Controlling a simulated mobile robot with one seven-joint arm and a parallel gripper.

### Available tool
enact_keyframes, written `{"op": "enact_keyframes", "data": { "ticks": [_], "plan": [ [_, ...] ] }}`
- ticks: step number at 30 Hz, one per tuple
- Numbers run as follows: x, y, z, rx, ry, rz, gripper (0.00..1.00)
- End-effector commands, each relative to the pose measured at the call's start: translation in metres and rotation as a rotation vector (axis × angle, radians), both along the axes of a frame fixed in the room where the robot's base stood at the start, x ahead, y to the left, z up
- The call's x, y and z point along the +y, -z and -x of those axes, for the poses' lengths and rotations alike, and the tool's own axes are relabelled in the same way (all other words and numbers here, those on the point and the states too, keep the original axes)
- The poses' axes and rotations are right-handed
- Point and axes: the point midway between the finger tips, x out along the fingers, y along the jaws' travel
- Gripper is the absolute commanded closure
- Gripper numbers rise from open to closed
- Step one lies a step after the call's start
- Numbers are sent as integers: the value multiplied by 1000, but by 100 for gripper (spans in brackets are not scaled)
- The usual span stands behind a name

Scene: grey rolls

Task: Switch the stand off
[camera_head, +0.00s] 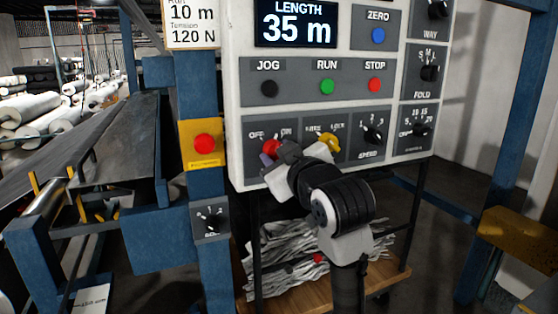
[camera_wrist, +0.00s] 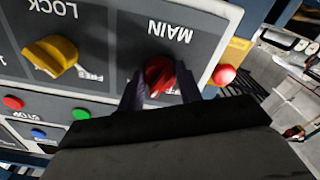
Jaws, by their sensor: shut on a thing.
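The white control panel (camera_head: 236,90) of the stand faces me, with a lit screen (camera_head: 295,24) reading LENGTH 35 m. Its red main switch knob (camera_head: 270,147) sits at the lower left between the OFF and ON labels. In the wrist view the red knob (camera_wrist: 160,74) is between my two purple-grey fingers under the upside-down word MAIN. My gripper (camera_head: 273,159) is shut on this knob; it also shows in the wrist view (camera_wrist: 160,90). I cannot tell clearly whether the knob points to OFF or ON.
A yellow knob (camera_head: 329,141) is just right of my gripper, and a black speed knob (camera_head: 372,134) is further right. Black, green and red push buttons sit above. A red emergency button (camera_head: 204,143) on a yellow box is left of the panel. A wooden shelf (camera_head: 385,283) with grey scraps is below.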

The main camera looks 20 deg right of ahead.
Motion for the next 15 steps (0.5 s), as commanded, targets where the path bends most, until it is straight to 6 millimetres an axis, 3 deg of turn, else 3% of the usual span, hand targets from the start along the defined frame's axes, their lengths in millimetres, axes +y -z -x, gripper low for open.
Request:
{"op": "enact_keyframes", "data": {
  "ticks": [15],
  "plan": [
    [-1, 1, 0, -18, 0, 494, 88]
  ]
}}
